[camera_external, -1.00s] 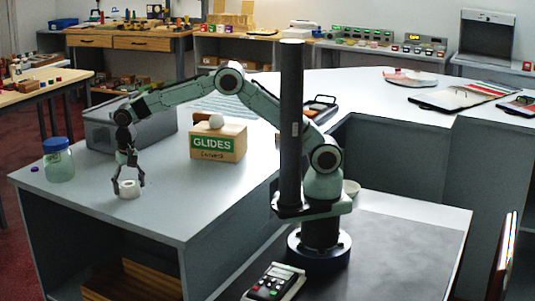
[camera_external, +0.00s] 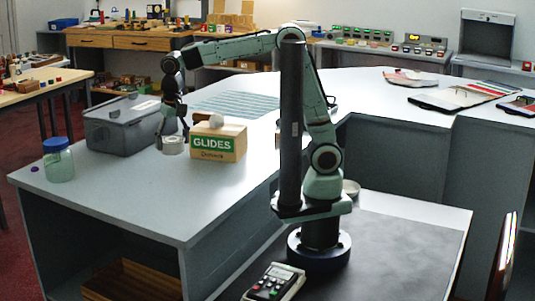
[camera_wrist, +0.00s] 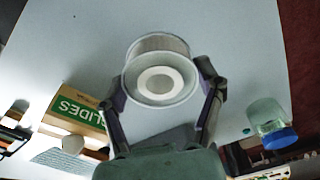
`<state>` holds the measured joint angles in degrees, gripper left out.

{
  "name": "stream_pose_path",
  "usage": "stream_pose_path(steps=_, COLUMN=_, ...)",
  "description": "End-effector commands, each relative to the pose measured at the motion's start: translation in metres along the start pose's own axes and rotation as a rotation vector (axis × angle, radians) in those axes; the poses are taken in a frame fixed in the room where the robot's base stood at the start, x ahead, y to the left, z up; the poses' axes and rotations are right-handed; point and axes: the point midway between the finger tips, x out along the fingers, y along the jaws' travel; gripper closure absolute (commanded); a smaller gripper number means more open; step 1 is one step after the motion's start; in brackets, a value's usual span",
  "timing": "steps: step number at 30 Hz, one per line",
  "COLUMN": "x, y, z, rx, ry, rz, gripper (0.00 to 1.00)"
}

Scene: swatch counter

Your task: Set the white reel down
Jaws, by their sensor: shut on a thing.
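The white reel (camera_external: 173,145) is a short round spool with a hole in its middle. My gripper (camera_external: 173,135) is shut on it and holds it between the grey bin and the box marked GLIDES. In the wrist view the reel (camera_wrist: 160,80) sits between the two fingers of my gripper (camera_wrist: 163,88), its ringed face toward the camera. Pale counter surface shows behind it. I cannot tell for sure how far above the counter it is.
A blue-capped jar (camera_external: 59,160) stands near the left edge. The front of the counter (camera_external: 140,200) is clear.

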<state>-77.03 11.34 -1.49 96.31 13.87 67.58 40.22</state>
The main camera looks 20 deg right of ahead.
Motion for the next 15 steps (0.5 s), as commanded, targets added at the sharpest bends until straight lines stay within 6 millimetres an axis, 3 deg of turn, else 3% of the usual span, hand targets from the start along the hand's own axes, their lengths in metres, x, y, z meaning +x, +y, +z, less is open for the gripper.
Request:
stream_pose_path(steps=3, x=0.001, y=0.003, z=0.002, rx=0.058, ry=-0.001, rz=0.009, gripper=0.66)
stream_pose_path(steps=9, x=0.045, y=0.011, z=0.03, rx=0.137, ry=-0.002, rz=0.022, gripper=0.66)
stream_pose_path(steps=15, x=0.073, y=0.021, z=0.05, rx=0.125, ry=0.0, rz=0.018, gripper=0.66)
